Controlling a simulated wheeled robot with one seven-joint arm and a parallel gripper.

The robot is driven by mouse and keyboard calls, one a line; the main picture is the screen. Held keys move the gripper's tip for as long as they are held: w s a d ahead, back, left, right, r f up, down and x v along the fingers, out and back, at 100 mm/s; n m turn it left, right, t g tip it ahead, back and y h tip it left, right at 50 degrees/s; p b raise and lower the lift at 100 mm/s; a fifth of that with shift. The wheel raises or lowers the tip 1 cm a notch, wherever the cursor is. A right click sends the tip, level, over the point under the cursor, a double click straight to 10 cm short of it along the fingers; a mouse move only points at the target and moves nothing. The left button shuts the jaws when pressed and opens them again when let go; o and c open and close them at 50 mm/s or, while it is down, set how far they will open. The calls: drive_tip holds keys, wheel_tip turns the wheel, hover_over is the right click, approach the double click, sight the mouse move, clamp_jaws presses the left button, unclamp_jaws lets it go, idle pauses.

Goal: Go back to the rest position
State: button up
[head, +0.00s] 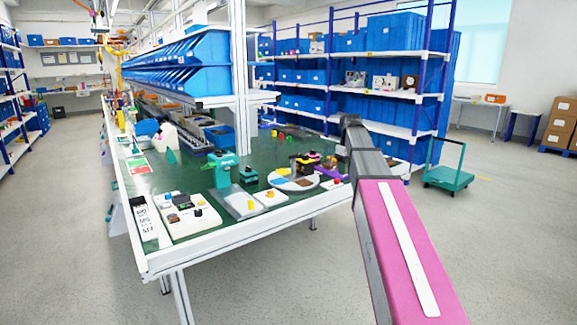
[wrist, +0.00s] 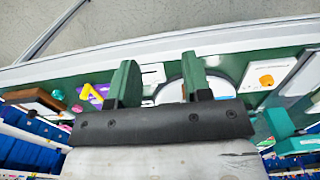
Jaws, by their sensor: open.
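My gripper (wrist: 160,78) shows in the wrist view with its two green fingers apart and nothing visible between them. It hangs over the green workbench (head: 185,175), and I cannot tell its height. In the head view my arm reaches in from the lower right, and the gripper cannot be made out. A white switch box with an orange knob (head: 269,195) sits near the bench's front edge. What looks like an orange knob also shows in the wrist view (wrist: 266,80), right of the fingers.
A round plate (head: 294,184), a teal machine (head: 222,170) and a white control panel (head: 186,215) stand on the bench. Blue bins (head: 165,80) hang above it. A teal cart (head: 448,176) stands at right. The floor in front is clear.

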drive_tip(key=s+a+f+m, duration=0.1)
drive_tip(key=s+f+m, duration=0.1)
drive_tip(key=s+f, duration=0.6)
drive_tip(key=s+a+f+m, duration=0.1)
drive_tip(key=s+f, duration=0.6)
drive_tip(key=f, duration=0.8)
drive_tip(key=s+a+f+m, duration=0.1)
drive_tip(key=s+f+m, duration=0.3)
drive_tip(key=s+f, duration=0.4)
wheel_tip(320, 180, down, 4)
drive_tip(key=shift+s+a+f, duration=0.1)
drive_tip(key=shift+s+a, duration=0.25)
drive_tip(key=shift+a, duration=0.05)
